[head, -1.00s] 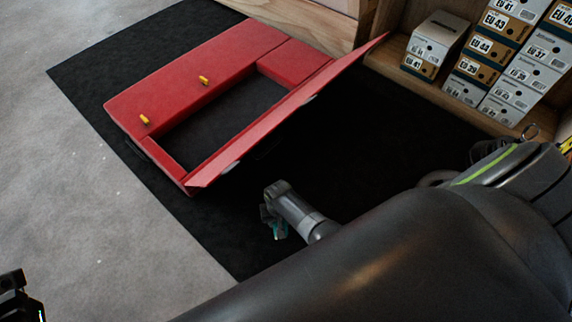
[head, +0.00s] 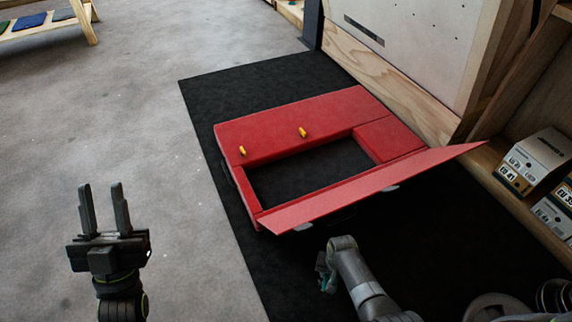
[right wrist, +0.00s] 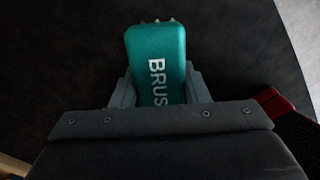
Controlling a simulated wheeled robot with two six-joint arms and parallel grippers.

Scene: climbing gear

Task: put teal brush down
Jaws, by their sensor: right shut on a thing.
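The teal brush (right wrist: 156,60) is between the fingers of my right gripper (right wrist: 160,85) in the right wrist view, with white lettering facing the camera and pale bristle tips at its far end. My right gripper is shut on it, above the black mat. In the head view only a small bit of teal (head: 327,276) shows beside my right arm, near the front edge of the red pad; the right gripper's fingers are mostly hidden there. My left gripper (head: 105,210) is open and empty, pointing up over the grey floor at the left.
A red folding pad (head: 290,122) with a rectangular opening and two yellow pegs lies on the black mat (head: 215,90). A shelf with shoe boxes (head: 535,160) stands at the right. A wooden bench (head: 60,24) is at the far left. The grey floor (head: 170,110) is clear.

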